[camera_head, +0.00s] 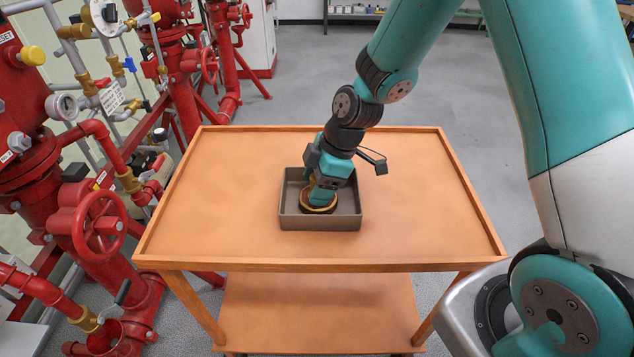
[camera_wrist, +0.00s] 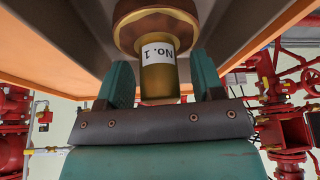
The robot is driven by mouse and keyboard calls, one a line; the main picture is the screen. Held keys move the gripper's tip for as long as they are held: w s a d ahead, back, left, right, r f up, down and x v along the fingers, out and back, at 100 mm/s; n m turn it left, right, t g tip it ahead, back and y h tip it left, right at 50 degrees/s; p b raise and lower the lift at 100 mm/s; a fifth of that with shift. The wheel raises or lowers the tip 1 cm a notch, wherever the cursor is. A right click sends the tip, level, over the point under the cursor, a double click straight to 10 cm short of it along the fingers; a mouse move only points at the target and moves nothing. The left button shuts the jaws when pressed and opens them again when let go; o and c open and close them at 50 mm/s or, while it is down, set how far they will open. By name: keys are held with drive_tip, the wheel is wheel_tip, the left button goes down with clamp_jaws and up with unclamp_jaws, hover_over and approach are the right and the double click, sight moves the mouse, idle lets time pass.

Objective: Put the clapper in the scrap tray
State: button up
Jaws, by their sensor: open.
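The clapper (camera_head: 319,207) is a round brass-coloured disc sitting inside the grey scrap tray (camera_head: 318,223), near its middle. In the wrist view the clapper (camera_wrist: 157,27) has a brass stem with a white label reading "No. 1". My gripper (camera_head: 323,190) reaches down into the tray from above, over the clapper. In the wrist view my gripper (camera_wrist: 163,80) is open, its two green fingers on either side of the stem with gaps showing. The arm hides part of the clapper and tray interior in the head view.
The tray stands on an orange cart top (camera_head: 420,190) with a low raised rim; the rest of the top is clear. Red sprinkler valves and pipes (camera_head: 90,220) with a handwheel stand close along the left. Open grey floor (camera_head: 300,75) lies behind.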

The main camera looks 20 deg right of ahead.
drive_tip(key=w+v, duration=0.1)
drive_tip(key=v, duration=1.1)
drive_tip(key=s+a+r+m, duration=0.2)
drive_tip(key=s+r+m, duration=0.1)
drive_tip(key=s, duration=0.4)
drive_tip(key=s+a+r+m, duration=0.3)
drive_tip(key=s, duration=0.4)
drive_tip(key=s+a+r+m, duration=0.2)
drive_tip(key=s+a+r, duration=0.1)
drive_tip(key=s, duration=0.4)
drive_tip(key=shift+s+a+m+g, duration=0.2)
drive_tip(key=shift+m+g, duration=0.2)
wheel_tip(320, 180, up, 3)
drive_tip(key=p, duration=0.2)
drive_tip(key=shift+f+p, duration=0.2)
drive_tip(key=shift+p, duration=0.1)
